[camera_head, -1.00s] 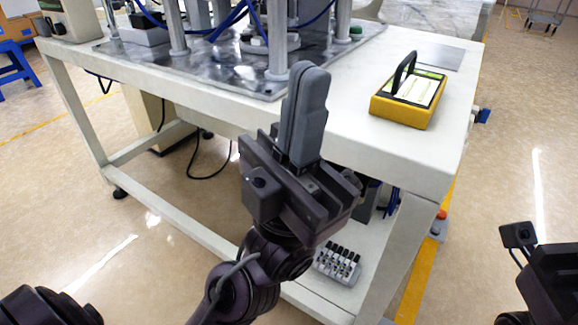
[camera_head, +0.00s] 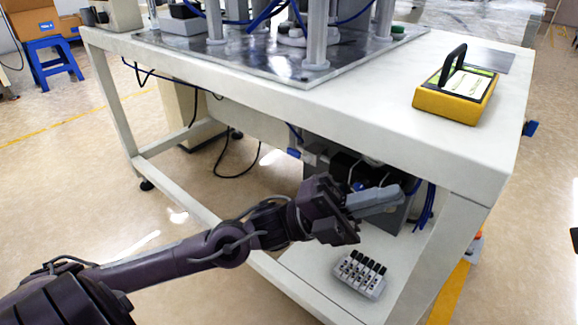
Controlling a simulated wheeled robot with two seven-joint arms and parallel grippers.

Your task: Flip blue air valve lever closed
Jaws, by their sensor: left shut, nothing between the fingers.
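A small blue part (camera_head: 530,128) sticks out from the right side of the white table, just below the tabletop. It looks like a valve lever, but it is too small to tell its position. My left gripper (camera_head: 398,192) is shut and empty. Its grey fingers point right, below the tabletop's front edge, in front of dark equipment under the table. It is well left of and below the blue part, apart from it. My right gripper's fingers are out of view.
A white table (camera_head: 300,106) carries a fixture plate and a yellow box (camera_head: 455,103) with a black handle. Under it are dark equipment with blue tubes (camera_head: 425,205) and a block of several switches (camera_head: 360,273) on the lower shelf. A table leg stands right of my gripper.

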